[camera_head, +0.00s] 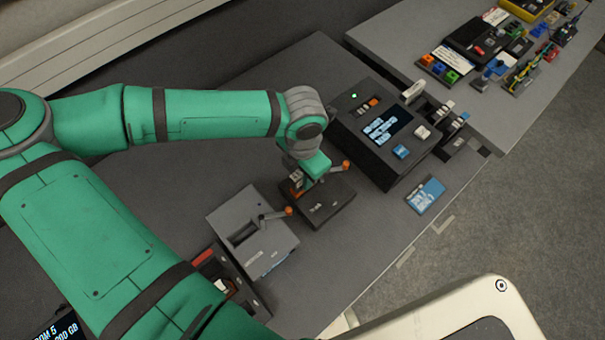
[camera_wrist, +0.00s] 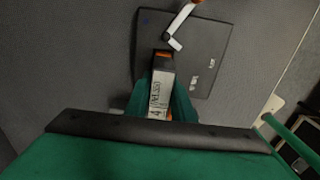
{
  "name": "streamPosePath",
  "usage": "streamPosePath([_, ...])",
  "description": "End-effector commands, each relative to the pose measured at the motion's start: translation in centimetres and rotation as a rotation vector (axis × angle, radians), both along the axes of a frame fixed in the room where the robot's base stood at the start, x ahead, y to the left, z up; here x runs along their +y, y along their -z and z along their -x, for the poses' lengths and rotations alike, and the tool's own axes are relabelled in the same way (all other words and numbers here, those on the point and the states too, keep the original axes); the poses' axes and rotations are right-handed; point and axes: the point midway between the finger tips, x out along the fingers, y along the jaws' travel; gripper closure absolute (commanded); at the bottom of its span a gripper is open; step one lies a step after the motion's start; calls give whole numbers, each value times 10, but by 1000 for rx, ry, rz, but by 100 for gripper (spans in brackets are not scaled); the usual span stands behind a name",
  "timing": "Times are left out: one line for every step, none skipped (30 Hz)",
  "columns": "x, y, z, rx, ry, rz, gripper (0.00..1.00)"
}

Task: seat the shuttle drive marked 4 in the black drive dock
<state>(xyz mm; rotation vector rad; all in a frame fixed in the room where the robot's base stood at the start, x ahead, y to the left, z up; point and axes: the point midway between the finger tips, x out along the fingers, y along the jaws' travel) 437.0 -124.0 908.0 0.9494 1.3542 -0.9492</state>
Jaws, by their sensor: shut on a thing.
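My gripper (camera_wrist: 162,88) is shut on a shuttle drive (camera_wrist: 160,103) with a white label and orange ends; a 4 seems to show on the label, though small and blurred. In the head view my gripper (camera_head: 301,181) is at the left part of the black drive dock (camera_head: 330,207), with the drive's orange end low between the fingers. The dock (camera_wrist: 208,60) lies just beyond the drive in the wrist view. Its lever, pale with an orange knob (camera_head: 345,166), stands out from the dock. The slot is hidden, so I cannot tell whether the drive has entered it.
A grey dock (camera_head: 268,236) with its own orange-knobbed lever stands left of the black one. A black console (camera_head: 375,150) with a screen stands behind right. A blue card (camera_head: 426,195) lies on the grey bench near its front edge. A second bench holds several small items.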

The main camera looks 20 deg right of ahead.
Motion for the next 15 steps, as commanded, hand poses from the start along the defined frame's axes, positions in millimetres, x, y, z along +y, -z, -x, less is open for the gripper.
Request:
streamPosePath([0,1,0,0,0,0,100])
streamPosePath([0,2,0,0,0,0,100])
streamPosePath([0,3,0,0,0,0,100])
streamPosePath([0,3,0,1,0,0,100])
streamPosePath([0,4,0,1,0,0,100])
streamPosePath([0,5,0,1,0,0,100])
streamPosePath([0,5,0,1,0,0,100])
streamPosePath([0,6,0,1,0,0,100])
streamPosePath([0,7,0,1,0,0,100])
streamPosePath([0,8,0,1,0,0,100])
streamPosePath([0,8,0,1,0,0,100])
streamPosePath([0,9,0,1,0,0,100])
streamPosePath([0,9,0,1,0,1,100])
streamPosePath([0,9,0,1,0,1,100])
streamPosePath([0,9,0,1,0,1,100])
